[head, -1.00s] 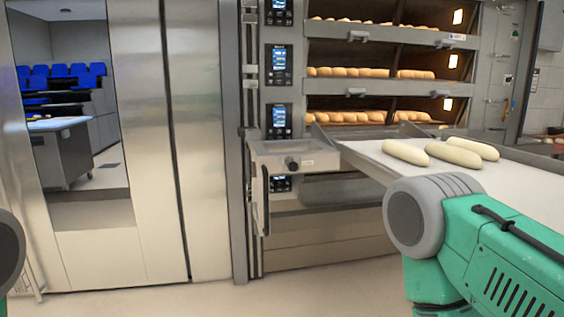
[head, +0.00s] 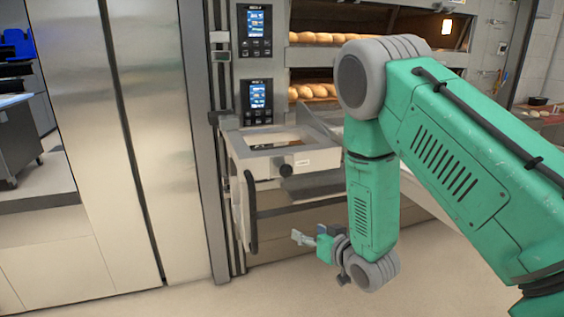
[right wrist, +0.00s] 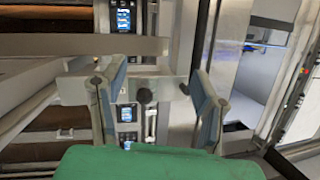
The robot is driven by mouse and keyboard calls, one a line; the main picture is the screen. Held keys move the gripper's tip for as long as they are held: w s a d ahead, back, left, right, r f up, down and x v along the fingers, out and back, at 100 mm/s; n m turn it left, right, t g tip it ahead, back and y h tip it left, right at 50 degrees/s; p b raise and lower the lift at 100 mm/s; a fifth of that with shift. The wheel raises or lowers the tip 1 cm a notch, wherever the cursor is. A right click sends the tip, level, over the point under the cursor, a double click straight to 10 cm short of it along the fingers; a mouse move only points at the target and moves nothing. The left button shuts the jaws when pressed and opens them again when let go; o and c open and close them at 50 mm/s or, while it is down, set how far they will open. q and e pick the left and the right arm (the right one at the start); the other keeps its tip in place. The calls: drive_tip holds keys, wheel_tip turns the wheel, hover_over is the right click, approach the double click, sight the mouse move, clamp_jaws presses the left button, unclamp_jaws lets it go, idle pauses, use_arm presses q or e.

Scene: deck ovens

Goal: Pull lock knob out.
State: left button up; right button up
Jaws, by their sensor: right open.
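The lock knob (head: 286,170) is a small dark round knob on the front of the pale metal frame (head: 240,150) that juts out below the oven control panels. My right gripper (head: 300,238) is below the knob and apart from it, its fingers pointing left in the head view. In the right wrist view my right gripper (right wrist: 158,88) is open and empty. A dark round knob (right wrist: 144,96), which looks like the lock knob, shows between its two fingers, farther off. My left gripper is not in view.
A dark vertical handle (head: 251,212) hangs at the frame's left side. Oven decks with loaves (head: 312,91) and control screens (head: 259,94) stand above. A tall steel door (head: 150,130) is at left. The floor (head: 230,297) in front is clear.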

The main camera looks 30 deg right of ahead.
sight(290, 174)
drive_tip(key=w+d+r+t, duration=0.3)
drive_tip(key=w+r, duration=0.1)
drive_tip(key=r, duration=0.5)
drive_tip(key=w, duration=1.3)
drive_tip(key=shift+d+r, duration=0.1)
drive_tip(key=shift+d, duration=0.25)
